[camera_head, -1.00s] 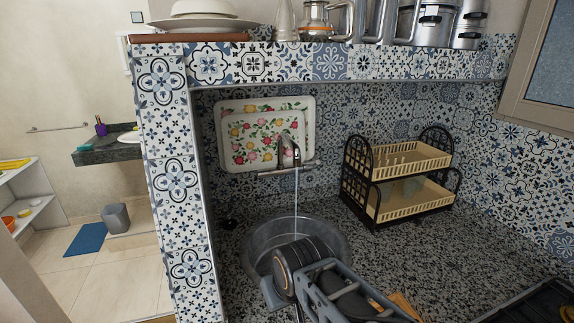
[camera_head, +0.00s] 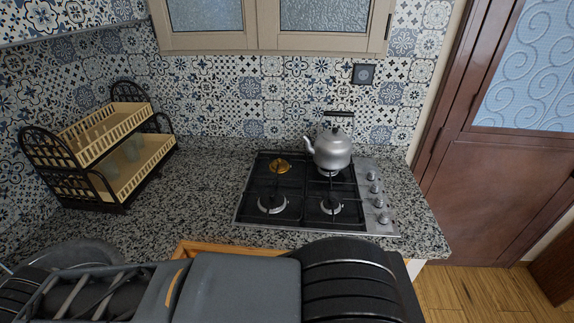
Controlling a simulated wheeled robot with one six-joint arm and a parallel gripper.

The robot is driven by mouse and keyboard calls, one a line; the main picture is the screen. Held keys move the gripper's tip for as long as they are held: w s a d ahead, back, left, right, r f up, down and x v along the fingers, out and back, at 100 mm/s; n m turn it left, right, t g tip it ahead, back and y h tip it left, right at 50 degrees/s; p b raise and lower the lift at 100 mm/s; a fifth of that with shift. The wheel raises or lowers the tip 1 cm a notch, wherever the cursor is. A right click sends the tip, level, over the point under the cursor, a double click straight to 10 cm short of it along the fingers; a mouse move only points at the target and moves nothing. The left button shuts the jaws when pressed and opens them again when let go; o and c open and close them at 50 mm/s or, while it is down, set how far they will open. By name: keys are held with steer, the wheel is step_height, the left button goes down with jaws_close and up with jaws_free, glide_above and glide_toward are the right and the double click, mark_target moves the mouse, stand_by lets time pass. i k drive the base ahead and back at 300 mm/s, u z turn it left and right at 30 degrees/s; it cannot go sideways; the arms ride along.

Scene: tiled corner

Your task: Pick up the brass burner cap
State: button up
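The brass burner cap (camera_head: 280,166) sits on the back left burner of the black and steel gas hob (camera_head: 248,216). It is round and golden, and dark grate bars cross close around it. My arm spans the bottom of the view, in front of the counter and below the hob. My gripper's fingers do not show in this view, so I cannot see whether they hold anything.
A grey kettle (camera_head: 333,148) stands on the back right burner, its spout pointing left towards the cap. Control knobs (camera_head: 376,203) line the hob's right side. A two-tier dish rack (camera_head: 110,150) stands left. Speckled counter (camera_head: 205,190) between rack and hob is clear.

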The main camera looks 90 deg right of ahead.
mark_target(282, 163)
steer(key=z, duration=3.7)
steer(key=k, duration=0.3)
steer(key=u, duration=0.15)
